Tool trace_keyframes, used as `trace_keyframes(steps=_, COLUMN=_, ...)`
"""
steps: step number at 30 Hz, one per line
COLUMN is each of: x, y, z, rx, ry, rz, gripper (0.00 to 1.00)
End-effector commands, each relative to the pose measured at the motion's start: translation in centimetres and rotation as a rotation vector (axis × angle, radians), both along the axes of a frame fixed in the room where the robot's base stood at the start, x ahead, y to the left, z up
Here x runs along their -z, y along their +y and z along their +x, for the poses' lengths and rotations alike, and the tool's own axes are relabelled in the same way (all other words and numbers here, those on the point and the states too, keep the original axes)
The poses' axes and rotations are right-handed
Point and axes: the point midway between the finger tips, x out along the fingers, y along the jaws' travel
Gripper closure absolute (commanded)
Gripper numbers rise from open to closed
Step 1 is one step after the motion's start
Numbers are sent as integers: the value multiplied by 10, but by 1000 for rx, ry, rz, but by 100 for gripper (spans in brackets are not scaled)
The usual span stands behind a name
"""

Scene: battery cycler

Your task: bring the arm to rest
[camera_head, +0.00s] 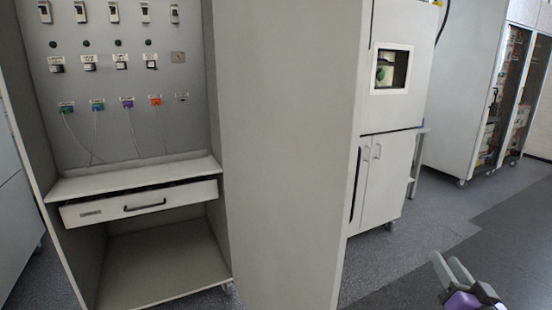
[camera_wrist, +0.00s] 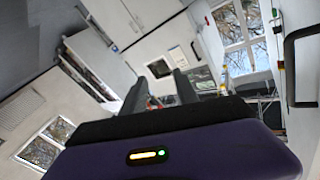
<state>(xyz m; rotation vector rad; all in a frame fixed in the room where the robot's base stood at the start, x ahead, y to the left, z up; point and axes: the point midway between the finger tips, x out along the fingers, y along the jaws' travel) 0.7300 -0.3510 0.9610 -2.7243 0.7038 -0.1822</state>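My gripper (camera_head: 448,262) is at the bottom right of the head view, raised over the dark floor. Its two grey fingers stand apart with nothing between them. In the wrist view my gripper (camera_wrist: 160,78) also shows open, its dark fingers parted and empty above the purple hand body. Most of my arm is out of view. The fingers touch nothing that I can see.
A cycler cabinet (camera_head: 285,150) stands open at the left, with coloured plugs and cables. Its drawer (camera_head: 142,205) appears slightly out. A chamber (camera_head: 400,90) with a small window stands behind. Glass-doored racks (camera_head: 510,95) are at the right. The right floor (camera_head: 500,235) is clear.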

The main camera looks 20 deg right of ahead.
Motion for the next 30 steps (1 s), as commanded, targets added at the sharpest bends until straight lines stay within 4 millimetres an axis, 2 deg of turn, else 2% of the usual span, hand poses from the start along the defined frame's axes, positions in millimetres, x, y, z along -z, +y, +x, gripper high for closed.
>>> trace_keyframes(steps=1, x=11, y=20, z=-9, rx=5, ry=16, rz=-14, gripper=64)
trace_keyframes(steps=3, x=20, y=44, z=-20, rx=12, ry=26, rz=-42, gripper=64)
trace_keyframes(steps=8, x=33, y=101, z=-51, rx=-2, ry=50, rz=-115, gripper=64)
trace_keyframes(steps=15, x=37, y=190, z=-102, rx=-96, ry=84, rz=-216, gripper=64)
trace_keyframes(steps=21, x=33, y=259, z=-150, rx=-225, ry=133, rz=-277, gripper=64)
trace_keyframes(steps=27, x=38, y=315, z=-203, rx=-380, ry=238, rz=-299, gripper=64)
trace_keyframes(steps=30, x=47, y=333, z=-228, rx=-447, ry=304, rz=-281, gripper=64)
